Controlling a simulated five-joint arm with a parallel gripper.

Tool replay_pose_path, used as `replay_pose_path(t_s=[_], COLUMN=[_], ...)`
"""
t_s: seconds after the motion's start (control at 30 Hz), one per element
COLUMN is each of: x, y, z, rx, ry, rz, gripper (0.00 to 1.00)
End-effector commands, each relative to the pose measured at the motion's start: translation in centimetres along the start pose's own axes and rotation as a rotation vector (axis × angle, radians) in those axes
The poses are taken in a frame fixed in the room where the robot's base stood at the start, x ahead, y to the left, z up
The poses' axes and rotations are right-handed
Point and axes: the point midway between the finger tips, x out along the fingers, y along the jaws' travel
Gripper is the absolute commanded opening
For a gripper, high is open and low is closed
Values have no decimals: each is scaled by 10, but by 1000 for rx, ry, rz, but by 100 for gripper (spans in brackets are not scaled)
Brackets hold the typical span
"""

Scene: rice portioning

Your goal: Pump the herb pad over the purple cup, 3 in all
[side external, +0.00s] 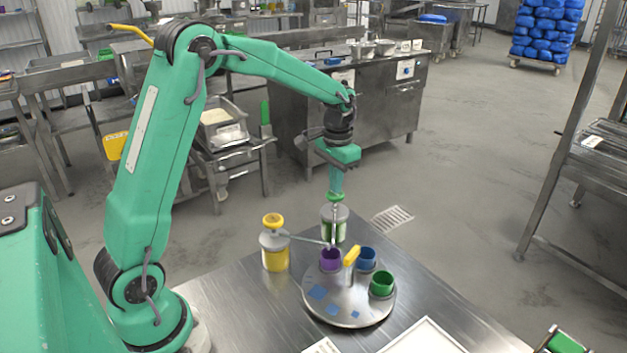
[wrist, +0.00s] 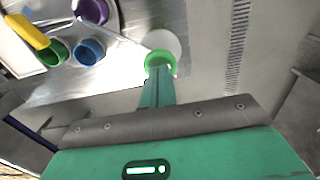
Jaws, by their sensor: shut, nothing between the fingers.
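The herb dispenser (side external: 340,228), a clear jar with green contents and a grey lid, stands behind the turntable. Its green pad (wrist: 160,60) shows in the wrist view. My gripper (side external: 335,194) points down over this dispenser with its fingers shut and empty. In the wrist view my fingers (wrist: 158,76) end at the pad; they hide part of it, and I cannot tell whether they press it. The purple cup (side external: 330,261) stands upright on the turntable in front of the herb dispenser, with spout tips close above it. It also shows in the wrist view (wrist: 92,10). Its contents are not visible.
A yellow dispenser (side external: 275,258) stands left of the herb dispenser, its spout reaching toward the purple cup. The round metal turntable (side external: 347,314) also carries a blue cup (side external: 366,259), a green cup (side external: 382,284) and a yellow handle (side external: 352,256). A white-edged tray (side external: 424,338) lies in front.

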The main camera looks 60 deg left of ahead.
Motion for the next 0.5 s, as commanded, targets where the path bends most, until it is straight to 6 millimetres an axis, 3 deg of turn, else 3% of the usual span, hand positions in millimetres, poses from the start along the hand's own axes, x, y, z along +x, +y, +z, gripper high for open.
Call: replay_pose_path(t_s=[0.5], x=[14], y=[0], z=[0], rx=[0], ry=[-1], rz=[0], gripper=[0])
